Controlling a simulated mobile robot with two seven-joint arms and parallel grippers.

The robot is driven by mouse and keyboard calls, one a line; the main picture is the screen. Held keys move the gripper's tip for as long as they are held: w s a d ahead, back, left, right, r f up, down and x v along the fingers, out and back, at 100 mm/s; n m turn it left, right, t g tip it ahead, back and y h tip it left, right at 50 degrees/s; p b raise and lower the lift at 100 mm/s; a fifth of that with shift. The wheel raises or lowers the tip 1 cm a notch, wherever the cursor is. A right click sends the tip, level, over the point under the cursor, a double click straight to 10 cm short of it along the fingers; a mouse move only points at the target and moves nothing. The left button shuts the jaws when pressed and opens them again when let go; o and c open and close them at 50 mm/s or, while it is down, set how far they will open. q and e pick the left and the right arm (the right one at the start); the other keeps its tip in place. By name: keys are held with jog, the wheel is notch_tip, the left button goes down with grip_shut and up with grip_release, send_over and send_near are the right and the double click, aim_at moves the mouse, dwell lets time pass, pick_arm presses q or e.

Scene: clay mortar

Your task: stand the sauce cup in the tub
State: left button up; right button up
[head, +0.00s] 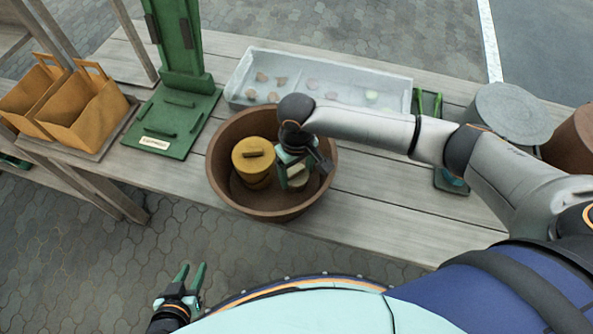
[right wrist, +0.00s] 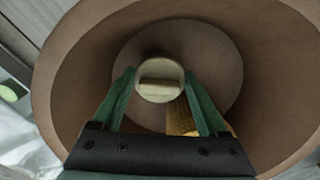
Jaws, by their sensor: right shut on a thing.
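The tub (head: 222,188) is a wide round brown bowl on the wooden table; its wall also fills much of the right wrist view (right wrist: 75,60). My right gripper (head: 295,174) reaches down inside it on the right side, shut on a small pale cream cup, the sauce cup (head: 299,183). In the right wrist view the cup (right wrist: 160,92) sits between the green fingers, with a bar across its top. Whether its base touches the tub floor is hidden. My left gripper (head: 190,280) is open and empty, low in front of the table.
A yellow lidded pot (head: 254,155) stands in the tub, left of the sauce cup. Behind is a pale tray (head: 330,75) with small pieces. A green stand (head: 178,110) and tan bags (head: 85,105) are left; a grey round container (head: 507,112) is right. The table's front strip is clear.

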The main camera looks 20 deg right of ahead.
jog(key=shift+f, duration=0.2)
jog(key=o, duration=1.3)
notch_tip(320, 180, up, 12)
jog(key=shift+r+p, duration=0.15)
jog(key=shift+p, duration=0.2)
